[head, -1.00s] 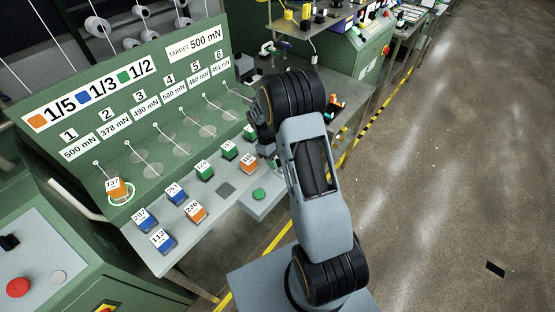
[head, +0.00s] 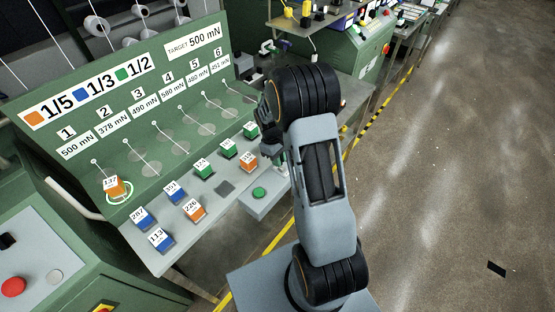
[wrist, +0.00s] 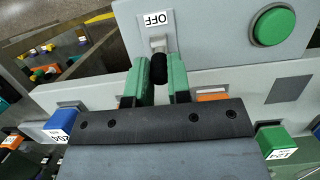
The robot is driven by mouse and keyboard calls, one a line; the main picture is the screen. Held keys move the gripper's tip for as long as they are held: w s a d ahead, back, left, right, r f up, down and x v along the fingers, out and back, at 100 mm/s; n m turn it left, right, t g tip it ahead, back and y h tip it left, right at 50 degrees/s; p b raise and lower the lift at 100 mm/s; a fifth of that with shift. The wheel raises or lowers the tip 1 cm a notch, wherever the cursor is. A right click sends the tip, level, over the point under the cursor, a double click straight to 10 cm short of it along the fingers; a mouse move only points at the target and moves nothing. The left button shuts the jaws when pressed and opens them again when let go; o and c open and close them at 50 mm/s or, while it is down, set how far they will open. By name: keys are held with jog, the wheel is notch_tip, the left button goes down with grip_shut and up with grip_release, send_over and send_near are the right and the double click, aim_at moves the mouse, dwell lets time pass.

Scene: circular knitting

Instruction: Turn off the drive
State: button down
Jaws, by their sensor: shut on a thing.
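The drive switch is a lever with a black knob (wrist: 158,71) on a grey box (wrist: 205,45). A white OFF label (wrist: 156,18) sits at the lever's base. In the wrist view my gripper (wrist: 157,82) has its two green fingers on either side of the knob and is shut on it. There the grey box shows at the front edge of the bench (head: 158,262).
A round green button (wrist: 274,26) is on the same box, right of the lever; it also shows in the head view (head: 260,193). A blue numbered block (wrist: 60,124) and a green one (wrist: 276,141) lie near the gripper. Several more numbered blocks stand on the bench.

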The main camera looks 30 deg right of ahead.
aim_at(282, 168)
jog(key=t+b, duration=0.1)
jog(key=s+t+y+b, duration=0.1)
jog(key=b, duration=0.1)
jog(key=shift+d+f+t, duration=0.2)
jog(key=shift+d+t, duration=0.15)
jog(key=shift+t, duration=0.05)
jog(key=b, duration=0.1)
jog(key=t+b, duration=0.1)
jog(key=b, duration=0.1)
jog(key=shift+s+d+f+y, duration=0.15)
jog(key=shift+s+y, duration=0.25)
jog(key=t+b, duration=0.1)
jog(key=b, duration=0.2)
jog(key=s+t+y+b, duration=0.1)
jog(key=b, duration=0.2)
jog(key=shift+d+f+t+b, duration=0.1)
jog(key=shift+d+t+b, duration=0.1)
jog(key=shift+t+b, duration=0.15)
jog(key=t+b, duration=0.1)
jog(key=b, duration=0.2)
jog(key=shift+s+y, duration=0.15)
jog(key=shift+y, duration=0.15)
jog(key=shift+s+d+r+b, duration=0.1)
jog(key=shift+r+b, duration=0.15)
jog(key=shift+b, duration=0.5)
jog(key=c, duration=1.1)
grip_release()
jog(key=shift+o, duration=0.2)
jog(key=shift+r, duration=0.1)
